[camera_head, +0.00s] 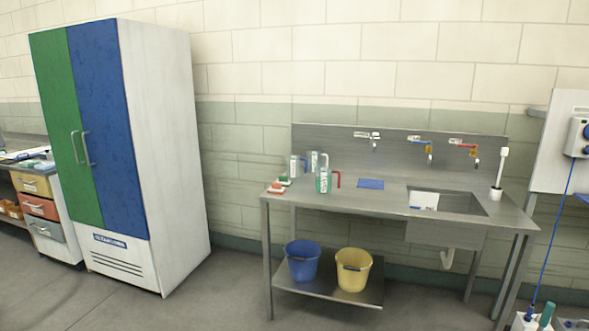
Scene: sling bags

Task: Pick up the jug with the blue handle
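Several jugs stand together at the left end of the metal sink bench (375,199). The front jug (322,181) is pale with green on it and has a red handle on its right. Behind it are a jug (312,162) and, to its left, another jug (295,167). Both rear jugs show bluish handle parts on their right sides, but they are small and partly overlapped, so I cannot tell their handle colours apart for sure. My gripper is not in view.
Red and green-topped brushes (276,187) lie left of the jugs. A blue cloth (370,184) lies right of them, before the sink (462,203). A blue bucket (302,262) and yellow bucket (353,270) stand on the lower shelf. A tall cabinet (165,150) stands left; floor between is clear.

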